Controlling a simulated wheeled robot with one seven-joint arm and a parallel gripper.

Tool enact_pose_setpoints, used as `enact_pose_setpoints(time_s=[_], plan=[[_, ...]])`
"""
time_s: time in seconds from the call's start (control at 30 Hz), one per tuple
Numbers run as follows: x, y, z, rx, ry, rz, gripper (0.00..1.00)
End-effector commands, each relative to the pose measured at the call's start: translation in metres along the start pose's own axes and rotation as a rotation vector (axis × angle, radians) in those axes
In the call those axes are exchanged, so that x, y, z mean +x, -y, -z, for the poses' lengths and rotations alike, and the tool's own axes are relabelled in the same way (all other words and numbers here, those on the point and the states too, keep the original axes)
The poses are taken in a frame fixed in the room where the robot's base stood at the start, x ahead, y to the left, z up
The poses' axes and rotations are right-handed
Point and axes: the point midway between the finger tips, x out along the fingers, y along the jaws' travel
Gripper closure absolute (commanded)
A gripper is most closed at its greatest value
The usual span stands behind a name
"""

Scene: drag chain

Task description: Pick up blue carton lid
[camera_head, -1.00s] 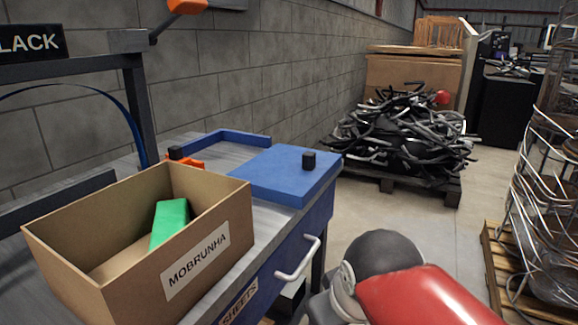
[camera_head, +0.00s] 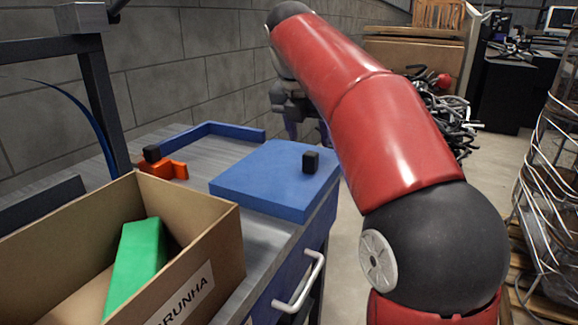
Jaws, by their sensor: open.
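The blue carton lid seems to be the flat blue slab (camera_head: 255,182) on the workbench, with a small black knob (camera_head: 311,161) near its right side. My gripper (camera_head: 308,128) is in the air behind the lid, beyond the knob and apart from it. It is open, with its fingers pointing down and nothing seen between them. My red arm partly hides the gripper and the area to the right of the lid.
An open cardboard box (camera_head: 222,250) with a green block (camera_head: 137,262) stands at the front left. An orange piece with a black knob (camera_head: 152,154) and a blue corner rail (camera_head: 215,130) are on the bench (camera_head: 200,165). A white drawer handle (camera_head: 306,285) juts out in front.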

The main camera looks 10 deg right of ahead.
Motion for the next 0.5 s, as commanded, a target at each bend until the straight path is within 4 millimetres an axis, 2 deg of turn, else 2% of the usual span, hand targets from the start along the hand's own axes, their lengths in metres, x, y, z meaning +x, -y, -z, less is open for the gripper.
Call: enact_pose_setpoints(time_s=[0.5], plan=[[0.068,-0.004,0.002,0.003,-0.002,0.000,0.47]])
